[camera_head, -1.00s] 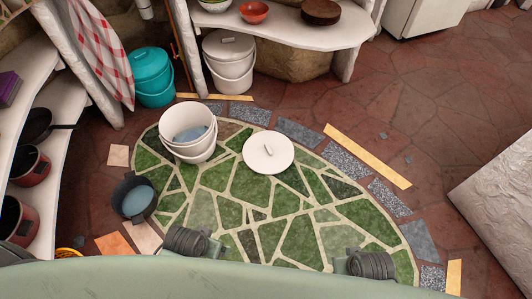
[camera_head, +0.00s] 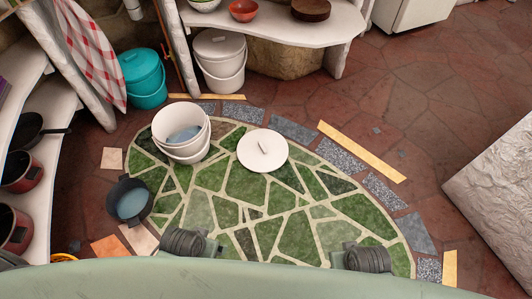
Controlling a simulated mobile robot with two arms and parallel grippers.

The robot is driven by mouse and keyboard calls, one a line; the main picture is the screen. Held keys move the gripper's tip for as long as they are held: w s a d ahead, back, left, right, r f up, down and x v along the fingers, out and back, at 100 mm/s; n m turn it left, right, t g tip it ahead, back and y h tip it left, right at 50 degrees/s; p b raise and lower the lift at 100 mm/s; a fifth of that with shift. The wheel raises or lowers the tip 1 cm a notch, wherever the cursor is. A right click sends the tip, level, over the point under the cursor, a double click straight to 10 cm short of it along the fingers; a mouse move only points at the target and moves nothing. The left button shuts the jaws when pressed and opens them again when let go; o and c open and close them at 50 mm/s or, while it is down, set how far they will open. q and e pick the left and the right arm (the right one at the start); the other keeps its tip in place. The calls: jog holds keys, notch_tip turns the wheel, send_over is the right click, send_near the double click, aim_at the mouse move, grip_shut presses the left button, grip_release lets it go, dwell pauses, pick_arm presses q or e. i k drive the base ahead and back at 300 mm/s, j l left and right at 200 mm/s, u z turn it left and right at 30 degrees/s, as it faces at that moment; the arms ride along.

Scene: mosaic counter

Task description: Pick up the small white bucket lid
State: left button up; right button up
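The small white bucket lid (camera_head: 250,158) lies flat, handle up, on the green mosaic floor. It is to the right of an open white bucket (camera_head: 168,122), apart from it. The bucket stands upright with something bluish inside. Neither of my grippers shows; only dark ridged parts, which seem to belong to my arms, show at the bottom edge, well below the lid in the picture. Nothing touches or covers the lid.
A lidded white bucket (camera_head: 221,73) stands under the white shelf (camera_head: 275,22); a teal lidded bucket (camera_head: 146,88) is left of it. A dark pot (camera_head: 126,222) is at the mosaic's left. Shelves line the left, a pale rough block (camera_head: 500,190) the right. The mosaic around the lid is clear.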

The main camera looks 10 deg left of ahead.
aim_at(261, 151)
jog(key=z, duration=0.25)
jog(key=i+j+z, duration=0.15)
jog(key=z, duration=0.15)
jog(key=j+z, duration=0.3)
jog(key=i+j+z, duration=0.1)
jog(key=j+z, duration=0.2)
jog(key=j, duration=0.1)
